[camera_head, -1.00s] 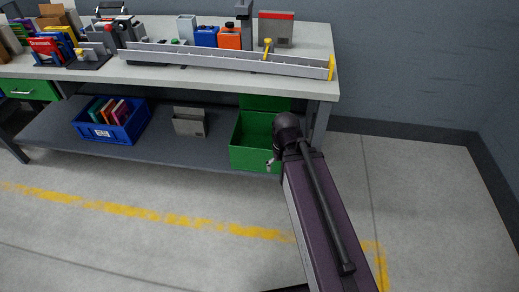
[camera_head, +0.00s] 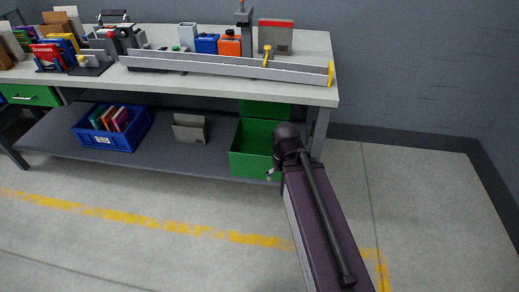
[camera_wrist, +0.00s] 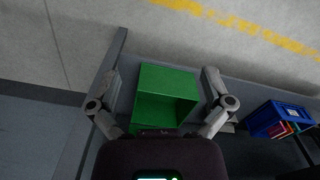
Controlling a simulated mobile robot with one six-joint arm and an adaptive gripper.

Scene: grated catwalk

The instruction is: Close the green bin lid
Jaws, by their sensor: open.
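The green bin (camera_head: 250,163) sits on the lower shelf at its right end, under the workbench. Its green lid (camera_head: 265,110) stands raised at the back, so the bin is open. In the wrist view the bin (camera_wrist: 168,78) lies between and beyond the fingers, and its inside looks empty. My gripper (camera_wrist: 160,76) is open, with one finger on each side of the bin in that view. I cannot tell whether either finger touches it. In the head view my arm hides most of the gripper and the bin's right side.
A blue bin (camera_head: 112,138) with colored items and a grey holder (camera_head: 190,130) stand on the shelf (camera_head: 60,136) to the left. The workbench top (camera_head: 305,90) overhangs the bin, with a table leg (camera_head: 320,130) at its right. The floor in front is clear.

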